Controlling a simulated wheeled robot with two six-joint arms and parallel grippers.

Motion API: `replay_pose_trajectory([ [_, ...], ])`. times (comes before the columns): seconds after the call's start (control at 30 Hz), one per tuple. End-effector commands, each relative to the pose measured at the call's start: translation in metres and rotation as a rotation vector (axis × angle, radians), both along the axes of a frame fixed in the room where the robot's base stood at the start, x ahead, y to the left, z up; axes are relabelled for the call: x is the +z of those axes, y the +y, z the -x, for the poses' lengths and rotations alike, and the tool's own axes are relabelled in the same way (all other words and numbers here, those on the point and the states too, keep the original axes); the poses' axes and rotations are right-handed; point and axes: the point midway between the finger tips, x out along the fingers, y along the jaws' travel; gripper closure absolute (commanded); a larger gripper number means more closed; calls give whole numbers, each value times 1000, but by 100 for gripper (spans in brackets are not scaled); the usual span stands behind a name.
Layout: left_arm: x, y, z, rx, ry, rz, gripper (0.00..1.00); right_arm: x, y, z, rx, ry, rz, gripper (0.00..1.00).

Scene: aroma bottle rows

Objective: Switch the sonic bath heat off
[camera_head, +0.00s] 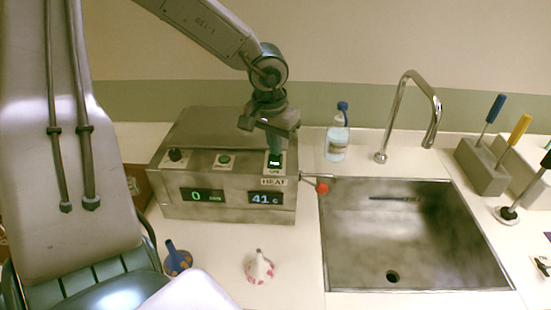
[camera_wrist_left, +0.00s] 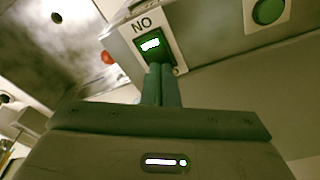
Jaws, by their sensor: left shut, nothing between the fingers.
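The sonic bath (camera_head: 228,212) is a grey metal box on the counter, left of the sink. Its HEAT switch (camera_head: 275,161) is a green lit rocker on a white plate at the right end of the sloped top, above the HEAT label (camera_head: 273,182). The right display (camera_head: 265,198) reads 41 C and the left display (camera_head: 203,196) reads 0. My left gripper (camera_head: 274,146) is shut and empty, fingers pointing down at the switch. In the left wrist view the fingertips (camera_wrist_left: 161,70) are at the edge of the lit switch (camera_wrist_left: 150,44); I cannot tell if they touch. My right gripper is out of view.
A dark knob (camera_head: 176,155) and a green button (camera_head: 225,159) sit left of the switch. A red-ended lever (camera_head: 321,188) sticks out at the right. Behind are a bottle (camera_head: 337,139) and a tap (camera_head: 433,125); a white cone (camera_head: 258,268) stands in front.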

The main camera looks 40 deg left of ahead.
Motion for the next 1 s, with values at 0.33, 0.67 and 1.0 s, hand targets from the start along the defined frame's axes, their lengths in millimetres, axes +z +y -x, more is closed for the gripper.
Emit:
replay_pose_trajectory([
  [0.33, -6, 0, 0, 0, 1, 0, 100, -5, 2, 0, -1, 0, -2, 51],
  [0.67, 12, 0, 0, -1, 0, 0, 100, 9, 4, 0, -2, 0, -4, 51],
  [1.0, 40, 0, 0, 0, 0, 0, 100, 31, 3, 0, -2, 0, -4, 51],
])
